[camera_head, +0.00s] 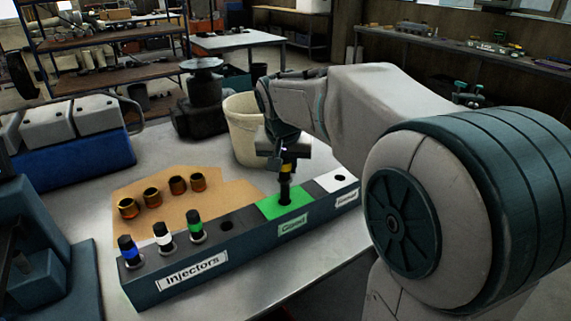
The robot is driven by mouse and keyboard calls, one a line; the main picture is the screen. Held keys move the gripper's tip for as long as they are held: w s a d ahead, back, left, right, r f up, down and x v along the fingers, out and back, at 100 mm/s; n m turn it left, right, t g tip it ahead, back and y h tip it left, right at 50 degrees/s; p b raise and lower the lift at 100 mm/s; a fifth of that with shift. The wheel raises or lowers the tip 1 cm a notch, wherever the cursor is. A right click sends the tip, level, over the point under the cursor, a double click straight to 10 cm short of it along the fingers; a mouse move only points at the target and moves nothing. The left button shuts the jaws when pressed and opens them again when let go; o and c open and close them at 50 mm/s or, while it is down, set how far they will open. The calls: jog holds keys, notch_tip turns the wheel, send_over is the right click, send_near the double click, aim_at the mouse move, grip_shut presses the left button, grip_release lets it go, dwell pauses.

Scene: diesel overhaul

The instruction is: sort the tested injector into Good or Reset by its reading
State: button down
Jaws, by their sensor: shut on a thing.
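My gripper (288,152) is shut on a dark injector with a yellow band (286,170). The injector is upright over the green section (268,208) of the long dark rack (190,281), whose label appears to read Good. Its lower end meets the green top where the hole would be; I cannot tell how deep it sits. The white section (324,182) at the rack's right end has an empty hole, and its label is too small to read surely. Injectors with blue (130,252), white (163,238) and green (195,229) bands stand at the Injectors end. No reading is visible.
An empty hole (226,226) lies between the green-banded injector and the green section. Several brass sleeves (152,194) stand on a tan board (128,190) behind the rack. A cream bucket (242,150) stands close behind my gripper. Teal equipment (35,275) fills the left edge.

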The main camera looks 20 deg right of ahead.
aim_at(285, 185)
jog(key=shift+f, duration=0.1)
jog(key=shift+f+b, duration=1.45)
jog(key=shift+f, duration=0.35)
jog(key=shift+f+b, duration=1)
jog(key=shift+f, duration=0.1)
jog(key=c, duration=0.8)
grip_release()
jog(key=shift+o, duration=0.2)
jog(key=shift+r, duration=0.1)
